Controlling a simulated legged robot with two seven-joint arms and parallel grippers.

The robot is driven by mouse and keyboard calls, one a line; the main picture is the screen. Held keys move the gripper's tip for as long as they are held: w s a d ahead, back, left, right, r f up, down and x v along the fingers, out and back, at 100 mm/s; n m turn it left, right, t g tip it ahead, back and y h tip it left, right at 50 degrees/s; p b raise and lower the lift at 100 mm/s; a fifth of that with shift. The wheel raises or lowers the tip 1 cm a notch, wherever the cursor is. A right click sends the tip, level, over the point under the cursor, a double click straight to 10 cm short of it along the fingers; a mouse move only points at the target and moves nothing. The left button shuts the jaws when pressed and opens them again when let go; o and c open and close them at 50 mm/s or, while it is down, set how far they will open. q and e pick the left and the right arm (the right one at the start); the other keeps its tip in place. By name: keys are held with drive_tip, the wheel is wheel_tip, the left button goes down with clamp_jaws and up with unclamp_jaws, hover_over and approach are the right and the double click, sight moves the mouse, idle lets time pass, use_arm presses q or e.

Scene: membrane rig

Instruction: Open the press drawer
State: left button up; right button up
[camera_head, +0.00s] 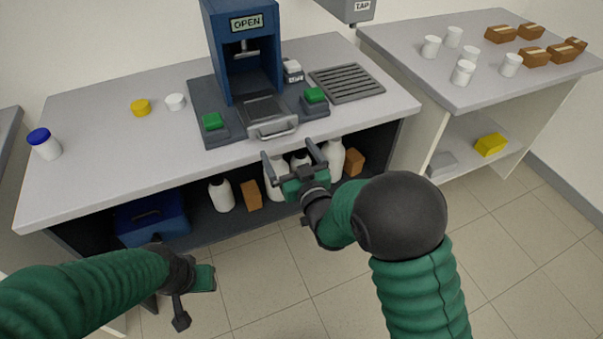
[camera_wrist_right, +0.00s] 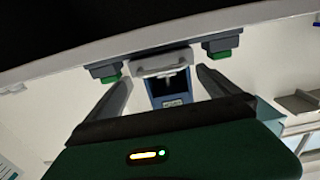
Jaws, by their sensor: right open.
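The blue press (camera_head: 241,50) stands on the bench with a sign reading OPEN. Its drawer (camera_head: 264,112) is low at the front, with a light grey bar handle (camera_head: 273,128) facing me. My right gripper (camera_head: 294,157) is open and empty, just in front of and below the handle, apart from it. In the right wrist view the handle (camera_wrist_right: 166,67) shows between the two open fingers, beyond their tips. My left gripper (camera_head: 193,299) hangs low at the left, away from the bench; its finger opening is not clear.
Green buttons (camera_head: 213,121) flank the drawer on dark blocks. A drain grate (camera_head: 346,83) lies to the right. White bottles (camera_head: 222,195) and a blue box (camera_head: 152,218) stand on the shelf below. A yellow cap (camera_head: 141,107) and a blue-lidded jar (camera_head: 44,143) are at the left.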

drive_tip(key=v, duration=1)
drive_tip(key=shift+s+d, duration=0.2)
drive_tip(key=shift+s, duration=0.1)
drive_tip(key=shift+r, duration=0.1)
drive_tip(key=s+d+f+m+g+h+p, duration=0.2)
drive_tip(key=s+d+g+h+p, duration=0.25)
drive_tip(key=d+g+p, duration=0.35)
drive_tip(key=s+d+g+p, duration=0.1)
drive_tip(key=s+d+g, duration=0.2)
drive_tip(key=s, duration=0.3)
drive_tip(key=s+d+m+g+h+p, duration=0.1)
drive_tip(key=s+d+g, duration=0.2)
drive_tip(key=s, duration=0.4)
drive_tip(key=shift+r+m+g, duration=0.3)
drive_tip(key=shift+r, duration=0.15)
